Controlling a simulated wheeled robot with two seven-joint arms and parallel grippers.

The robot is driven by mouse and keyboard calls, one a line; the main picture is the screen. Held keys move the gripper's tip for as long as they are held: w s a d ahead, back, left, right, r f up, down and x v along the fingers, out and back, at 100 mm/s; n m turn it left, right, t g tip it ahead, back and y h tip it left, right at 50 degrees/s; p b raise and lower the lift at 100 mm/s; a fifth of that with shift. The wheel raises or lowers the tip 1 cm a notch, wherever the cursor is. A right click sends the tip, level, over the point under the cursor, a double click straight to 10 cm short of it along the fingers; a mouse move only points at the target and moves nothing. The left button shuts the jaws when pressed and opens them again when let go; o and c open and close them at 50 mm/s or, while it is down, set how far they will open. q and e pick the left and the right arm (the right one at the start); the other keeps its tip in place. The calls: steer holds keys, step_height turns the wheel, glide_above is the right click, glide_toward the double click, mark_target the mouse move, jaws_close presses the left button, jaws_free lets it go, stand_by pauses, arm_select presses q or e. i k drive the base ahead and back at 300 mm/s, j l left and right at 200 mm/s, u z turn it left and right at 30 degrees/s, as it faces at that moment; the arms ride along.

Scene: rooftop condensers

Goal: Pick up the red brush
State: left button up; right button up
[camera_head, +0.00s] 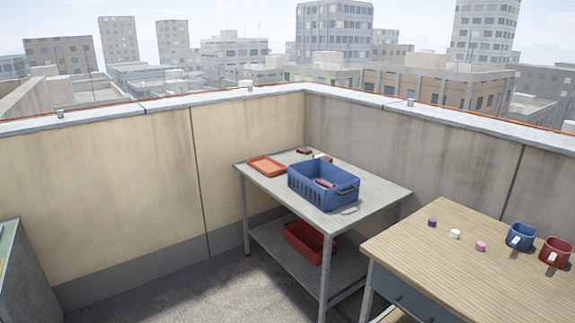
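I cannot single out the red brush for certain at this size. A small dark-red object (324,184) lies inside the blue basket (318,197) on the grey metal table (262,185). A small dark brown-red object (304,150) lies behind the basket, near the table's back corner. A white and reddish-brown object (322,157) lies just beside it. Any of these could be a brush. The basket wall hides part of the basket's inside. Neither of my grippers is in view.
An orange tray (267,166) lies on the table left of the basket. A red bin (305,240) stands on the lower shelf. Parapet walls enclose the corner.

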mark_target(325, 184)
steer(key=i+j+u, duration=0.1)
steer(key=i+u, duration=0.4)
steer(key=i, duration=0.9)
steer(key=i+z, duration=0.35)
steer(key=i+j+z, duration=0.55)
steer(key=i+z, duration=0.25)
steer(key=i+j+z, duration=0.2)
steer(key=z, duration=0.25)
steer(key=i+j+z, duration=0.2)
steer(key=j+z, duration=0.25)
steer(key=i+j+z, duration=0.15)
steer(key=j, duration=0.2)
steer(key=j+z, duration=0.15)
steer(key=j, duration=0.2)
steer(key=i, duration=0.05)
